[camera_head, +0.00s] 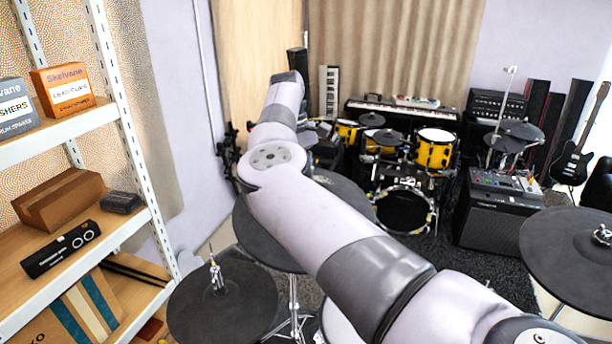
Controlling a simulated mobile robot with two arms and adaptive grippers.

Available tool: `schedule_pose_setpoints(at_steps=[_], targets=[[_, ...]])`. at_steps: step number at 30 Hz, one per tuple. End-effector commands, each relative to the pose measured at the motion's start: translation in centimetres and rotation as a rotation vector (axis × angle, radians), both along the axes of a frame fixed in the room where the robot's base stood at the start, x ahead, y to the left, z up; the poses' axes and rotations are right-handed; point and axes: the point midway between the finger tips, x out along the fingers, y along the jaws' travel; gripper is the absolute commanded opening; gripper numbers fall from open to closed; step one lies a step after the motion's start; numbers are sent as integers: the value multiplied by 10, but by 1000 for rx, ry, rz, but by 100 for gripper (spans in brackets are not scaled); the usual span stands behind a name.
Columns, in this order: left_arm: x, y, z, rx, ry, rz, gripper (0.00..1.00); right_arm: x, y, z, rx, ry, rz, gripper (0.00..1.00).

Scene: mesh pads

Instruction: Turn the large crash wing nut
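A large dark mesh pad (560,262) is at the right edge, with a small metal fitting (602,234) at its centre that looks like a wing nut on a stand tip. Another dark pad (222,322) is at the lower left, with an upright metal rod and clamp (215,275) at its centre. A third dark pad (262,240) is partly hidden behind my arm, its centre covered. Which pad is the large crash cannot be told for sure. One of my arms crosses the view from the lower right to the upper middle. Neither gripper can be seen.
A shelf unit (132,140) with boxes stands close on the left. A yellow drum kit (435,150), a keyboard (390,108), an amplifier (497,228) and a black guitar (575,155) are at the back. Dark carpet (455,272) shows between the pads.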

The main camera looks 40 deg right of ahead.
Motion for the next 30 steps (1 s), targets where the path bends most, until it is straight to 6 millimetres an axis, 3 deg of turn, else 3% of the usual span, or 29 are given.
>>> schedule_pose_setpoints(at_steps=[12, 28, 29, 30], targets=[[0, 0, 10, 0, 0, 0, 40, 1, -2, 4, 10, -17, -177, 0], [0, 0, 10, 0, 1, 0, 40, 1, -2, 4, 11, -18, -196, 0], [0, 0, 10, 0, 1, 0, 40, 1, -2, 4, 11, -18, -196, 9], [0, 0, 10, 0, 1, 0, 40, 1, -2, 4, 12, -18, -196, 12]])
